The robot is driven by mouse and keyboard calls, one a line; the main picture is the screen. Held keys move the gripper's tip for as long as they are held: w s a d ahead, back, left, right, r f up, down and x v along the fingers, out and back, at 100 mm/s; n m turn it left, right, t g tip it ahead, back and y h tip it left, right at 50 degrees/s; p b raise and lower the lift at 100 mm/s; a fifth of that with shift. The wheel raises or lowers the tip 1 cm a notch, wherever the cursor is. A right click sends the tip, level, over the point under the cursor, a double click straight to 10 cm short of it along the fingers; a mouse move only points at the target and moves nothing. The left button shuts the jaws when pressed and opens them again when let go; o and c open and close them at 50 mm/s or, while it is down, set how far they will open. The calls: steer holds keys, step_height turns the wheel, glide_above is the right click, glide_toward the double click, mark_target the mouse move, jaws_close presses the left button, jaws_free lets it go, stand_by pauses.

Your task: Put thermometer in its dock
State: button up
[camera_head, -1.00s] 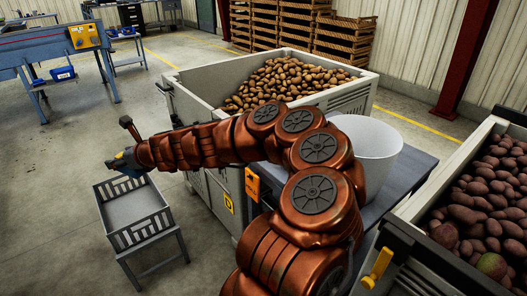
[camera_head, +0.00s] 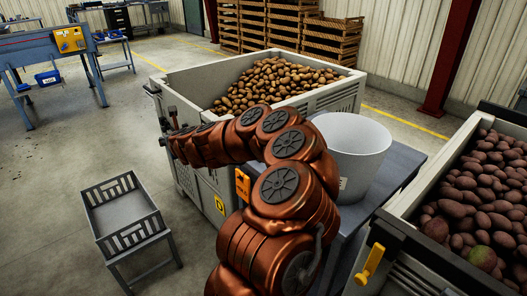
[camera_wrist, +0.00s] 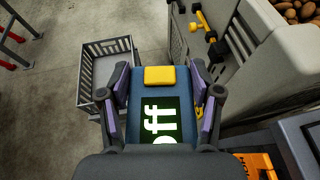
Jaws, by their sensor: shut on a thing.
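The thermometer is a blue block with a yellow button (camera_wrist: 159,76) and a dark screen showing "off" (camera_wrist: 165,122) in the wrist view. My gripper (camera_wrist: 160,95) is shut on it, with fingers along both sides. An orange part with dark marks (camera_wrist: 258,165) also shows at the lower right of the wrist view, apart from the thermometer.
The grey potato bin (camera_head: 325,95) stands beside my arm, with a white tub (camera_head: 350,150) on a grey table (camera_head: 408,165). An empty grey crate (camera_head: 125,238) sits on a stand at left. A bin of red potatoes (camera_head: 395,215) is at right. Floor at left is open.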

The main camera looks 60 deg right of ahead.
steer(key=s+d+r+m+g+h+b, duration=0.1)
steer(key=s+d+m+g+h, duration=0.35)
steer(key=d, duration=0.55)
steer(key=s+d+r+m+g+h, duration=0.1)
steer(key=s+d+m+g+h, duration=0.3)
steer(key=d, duration=0.6)
steer(key=s+d+m+g+y, duration=0.2)
steer(key=s+d+m+g, duration=0.55)
steer(key=s, duration=0.55)
steer(key=shift+h, duration=0.25)
steer(key=shift+w+a+f, duration=0.1)
steer(key=shift+w+f, duration=0.05)
steer(key=shift+f, duration=2.25)
steer(key=shift+w+a+f, duration=0.1)
steer(key=shift+f, duration=2.3)
steer(key=shift+f, duration=0.15)
steer(key=o, duration=1.2)
steer(key=shift+o, duration=0.2)
